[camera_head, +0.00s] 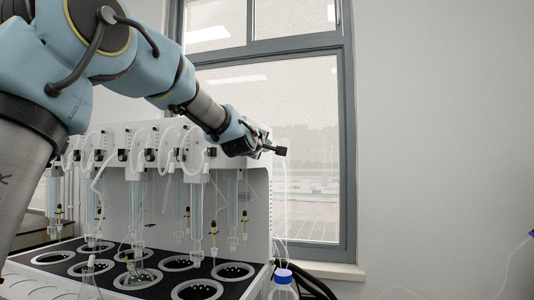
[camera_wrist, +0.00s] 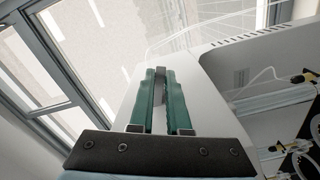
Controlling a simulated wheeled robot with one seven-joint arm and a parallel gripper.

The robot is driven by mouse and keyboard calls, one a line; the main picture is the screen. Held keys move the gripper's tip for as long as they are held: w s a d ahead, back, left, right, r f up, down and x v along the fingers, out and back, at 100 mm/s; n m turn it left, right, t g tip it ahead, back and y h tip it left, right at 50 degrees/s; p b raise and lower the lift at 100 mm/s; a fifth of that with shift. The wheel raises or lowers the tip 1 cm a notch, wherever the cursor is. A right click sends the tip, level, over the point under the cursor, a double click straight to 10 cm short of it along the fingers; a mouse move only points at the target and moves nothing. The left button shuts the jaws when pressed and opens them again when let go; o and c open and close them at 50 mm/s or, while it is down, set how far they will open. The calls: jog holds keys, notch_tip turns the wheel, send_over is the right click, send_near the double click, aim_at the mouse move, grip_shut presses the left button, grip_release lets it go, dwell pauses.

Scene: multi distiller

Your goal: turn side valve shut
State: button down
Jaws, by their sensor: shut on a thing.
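The white multi distiller (camera_head: 258,195) stands at left centre in the head view, and its pale side panel (camera_wrist: 205,100) lies behind the fingers in the wrist view. My gripper (camera_head: 279,150) is at the upper right end of the distiller. In the wrist view, the two green fingers of my gripper (camera_wrist: 160,72) stand close together, with a small grey part, seemingly the side valve (camera_wrist: 159,90), between them. The fingers hide most of it, so I cannot tell how far it is turned. In the head view the valve is not distinguishable.
Glass tubes (camera_head: 196,205) hang along the front of the distiller over a black top with several round heater openings (camera_head: 197,290). A blue-capped bottle (camera_head: 283,290) stands at its right foot. A window (camera_head: 310,130) is behind; the space to the right is free.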

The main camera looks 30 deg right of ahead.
jog(key=shift+w+a+f+m+b, duration=0.1)
jog(key=shift+f+m+b, duration=0.15)
jog(key=shift+m+b, duration=0.4)
jog(key=shift+w+f+m+b, duration=0.1)
jog(key=shift+f+m+b, duration=0.1)
jog(key=shift+m+b, duration=0.4)
jog(key=shift+m, duration=0.25)
jog(key=c, duration=0.9)
grip_release()
jog(key=shift+s+a, duration=0.1)
jog(key=b+v, duration=0.5)
jog(key=v, duration=0.5)
jog(key=shift+s+a, duration=0.2)
jog(key=shift+a, duration=0.1)
